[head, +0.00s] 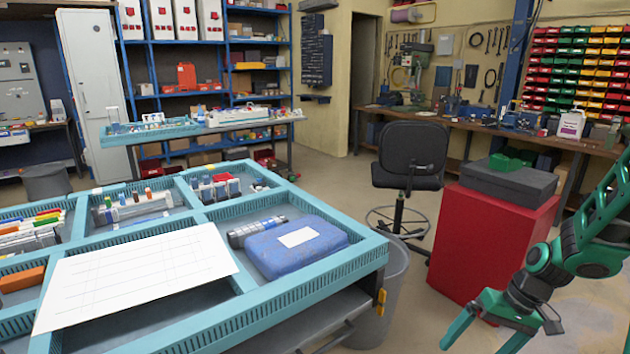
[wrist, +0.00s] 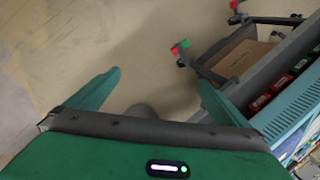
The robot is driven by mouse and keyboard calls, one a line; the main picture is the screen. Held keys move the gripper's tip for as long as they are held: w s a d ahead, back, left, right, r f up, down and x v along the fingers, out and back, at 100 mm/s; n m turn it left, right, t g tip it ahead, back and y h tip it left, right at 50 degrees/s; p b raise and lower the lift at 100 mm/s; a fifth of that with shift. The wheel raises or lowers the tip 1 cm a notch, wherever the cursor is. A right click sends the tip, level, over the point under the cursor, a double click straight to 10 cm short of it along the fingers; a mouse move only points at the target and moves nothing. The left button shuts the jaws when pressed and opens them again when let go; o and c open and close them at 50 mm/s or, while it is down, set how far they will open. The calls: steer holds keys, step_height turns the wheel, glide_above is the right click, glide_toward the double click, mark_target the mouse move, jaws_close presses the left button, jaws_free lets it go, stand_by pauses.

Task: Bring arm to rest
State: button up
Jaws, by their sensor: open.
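My gripper (head: 482,336) is at the lower right of the head view, to the right of the turquoise tray table and in front of the red cabinet. It is open and points down and left. In the wrist view my open gripper (wrist: 160,95) has its two green fingers spread, with nothing between them but floor. My green and black arm comes in from the right edge of the head view.
The turquoise tray table (head: 300,292) holds a white sheet (head: 135,275), a blue case (head: 297,247) and a grey cylinder (head: 257,230). A red cabinet (head: 485,240), a black chair (head: 412,155) and a grey bin (head: 392,285) stand nearby. Floor is bare below my gripper.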

steer(key=s+d+r+m+h, duration=0.2)
steer(key=s+r, duration=0.6)
steer(key=s, duration=0.2)
steer(key=s+d+r+m+h, duration=0.2)
steer(key=s+r+m, duration=0.1)
steer(key=s+r, duration=0.5)
steer(key=s, duration=0.3)
steer(key=shift+d+g, duration=0.3)
steer(key=shift+w+f, duration=0.3)
steer(key=shift+w, duration=0.35)
